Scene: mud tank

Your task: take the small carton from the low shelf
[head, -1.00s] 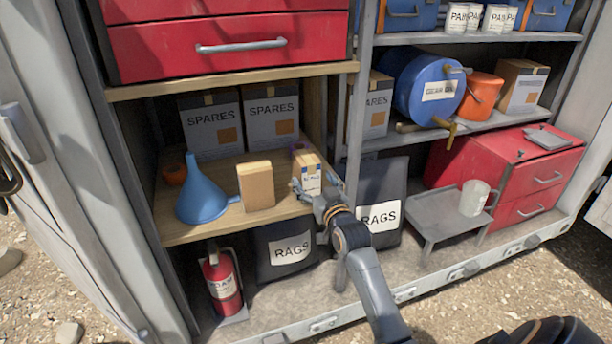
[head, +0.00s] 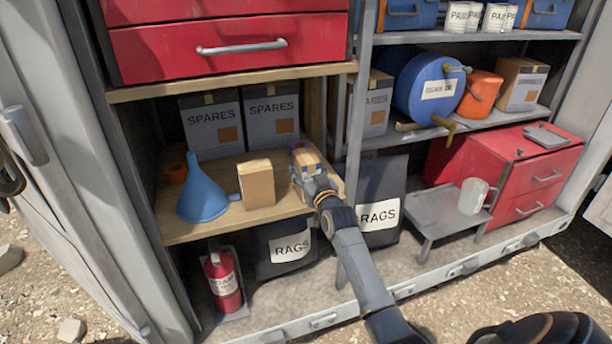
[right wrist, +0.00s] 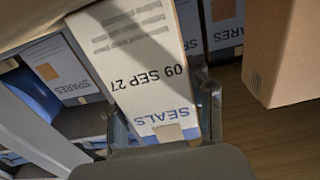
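The small carton (head: 304,158) is at the right end of the low wooden shelf (head: 190,232). In the right wrist view the carton (right wrist: 138,62) is white and tan, reads "SEALS" and "09 SEP 27", and leans in the picture. My right gripper (head: 312,180) reaches it from the front. In the right wrist view my right gripper (right wrist: 166,112) has one finger along each side of the carton, both seeming to touch it. The gripper hides the carton's lower front in the head view, so I cannot tell whether its base is off the shelf. My left gripper is not in view.
A plain brown box (head: 257,184) and a blue funnel (head: 202,192) stand left of the carton. Grey SPARES boxes (head: 272,112) stand behind. An upright post (head: 352,130) is close on the right. A RAGS bag (head: 286,248) and extinguisher (head: 222,282) are below.

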